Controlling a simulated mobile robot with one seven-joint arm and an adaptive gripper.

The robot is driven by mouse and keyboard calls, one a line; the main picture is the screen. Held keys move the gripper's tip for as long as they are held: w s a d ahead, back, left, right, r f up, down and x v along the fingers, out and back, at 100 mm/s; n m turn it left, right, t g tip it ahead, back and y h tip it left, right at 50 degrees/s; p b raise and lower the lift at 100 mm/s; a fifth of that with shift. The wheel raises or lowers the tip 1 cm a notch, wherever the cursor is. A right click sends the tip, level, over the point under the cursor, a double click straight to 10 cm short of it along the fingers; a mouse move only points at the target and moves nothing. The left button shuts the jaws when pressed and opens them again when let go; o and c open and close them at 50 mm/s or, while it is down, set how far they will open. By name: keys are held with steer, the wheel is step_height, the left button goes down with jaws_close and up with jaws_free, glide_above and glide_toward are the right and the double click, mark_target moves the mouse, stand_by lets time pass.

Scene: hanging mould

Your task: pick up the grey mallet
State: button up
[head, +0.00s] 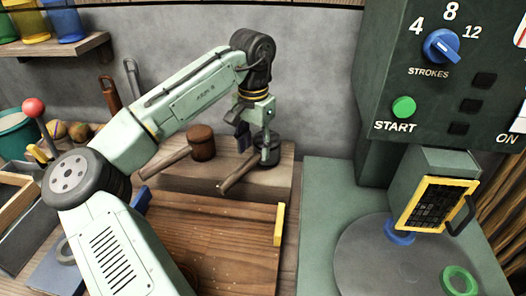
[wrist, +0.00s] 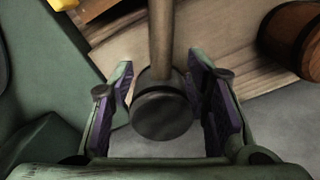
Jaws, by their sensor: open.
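The grey mallet has a dark grey round head and a wooden handle. In the head view its head (head: 267,162) is on the wooden block, partly hidden behind my gripper (head: 254,141), and its handle points to the lower left. In the wrist view the mallet head (wrist: 162,116) shows between the two purple-padded fingers of my gripper (wrist: 161,88), with the handle running up the picture. My gripper is open, with a finger on each side of the head and small visible gaps.
A brown wooden mallet (head: 201,141) lies left of the grey one, and also shows in the wrist view (wrist: 292,38). A wooden board (head: 215,240) with a yellow end piece (head: 279,225) lies in front. The green machine (head: 440,75) stands close on the right.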

mark_target(254, 156)
step_height(254, 156, down, 4)
steer(key=shift+a+f+p, duration=0.15)
steer(key=shift+f+p, duration=0.05)
steer(key=shift+p, duration=0.2)
steer(key=shift+c, duration=0.2)
jaws_close()
steer(key=shift+r, duration=0.1)
